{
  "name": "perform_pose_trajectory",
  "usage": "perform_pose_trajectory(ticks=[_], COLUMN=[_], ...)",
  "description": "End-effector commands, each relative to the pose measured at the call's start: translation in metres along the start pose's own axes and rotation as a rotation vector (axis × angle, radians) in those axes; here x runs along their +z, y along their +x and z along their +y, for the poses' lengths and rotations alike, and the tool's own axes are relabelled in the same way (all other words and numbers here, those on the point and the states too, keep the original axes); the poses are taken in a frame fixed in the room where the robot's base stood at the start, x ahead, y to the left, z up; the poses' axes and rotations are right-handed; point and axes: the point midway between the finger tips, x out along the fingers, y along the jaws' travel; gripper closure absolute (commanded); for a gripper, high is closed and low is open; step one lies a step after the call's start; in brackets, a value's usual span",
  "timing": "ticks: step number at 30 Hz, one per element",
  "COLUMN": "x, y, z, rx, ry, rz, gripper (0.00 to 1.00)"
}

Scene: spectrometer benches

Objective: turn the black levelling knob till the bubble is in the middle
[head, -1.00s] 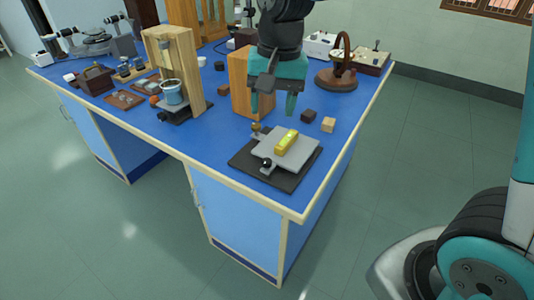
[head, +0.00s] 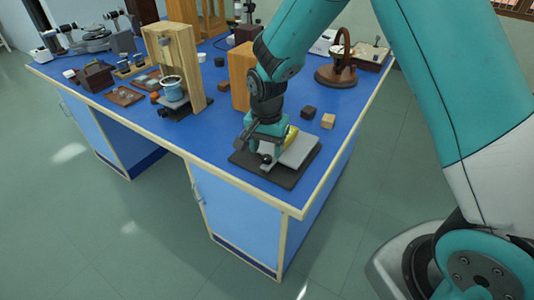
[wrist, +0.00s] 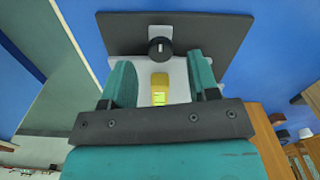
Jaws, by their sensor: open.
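The black levelling knob (wrist: 160,48) shows in the wrist view, with a pale mark on its face, at the edge of the grey plate (head: 301,151). The plate sits over a dark base (head: 281,178) near the bench's front corner. The yellow level (wrist: 160,82) lies on the plate, with a bright yellow-green window; I cannot make out where its bubble is. My gripper (wrist: 159,62) is open and low over the plate. Its fingers stand apart on either side of the knob, with gaps to both. In the head view my gripper (head: 268,150) partly hides the plate and level.
A wooden block (head: 240,78) stands upright behind my gripper. A small dark block (head: 308,112) and a light wooden block (head: 327,121) lie to the right. The blue bench top is clear in front of the stand.

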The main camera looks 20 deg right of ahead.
Motion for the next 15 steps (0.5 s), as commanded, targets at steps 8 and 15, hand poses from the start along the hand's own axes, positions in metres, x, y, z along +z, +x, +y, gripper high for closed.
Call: perform_pose_trajectory(ticks=[8,15], x=[0.000,0.000], y=[0.027,0.029], z=[0.000,0.000], rx=[0.000,-0.001], ry=[0.000,-0.001], rz=[0.000,0.001], gripper=[0.45,0.45])
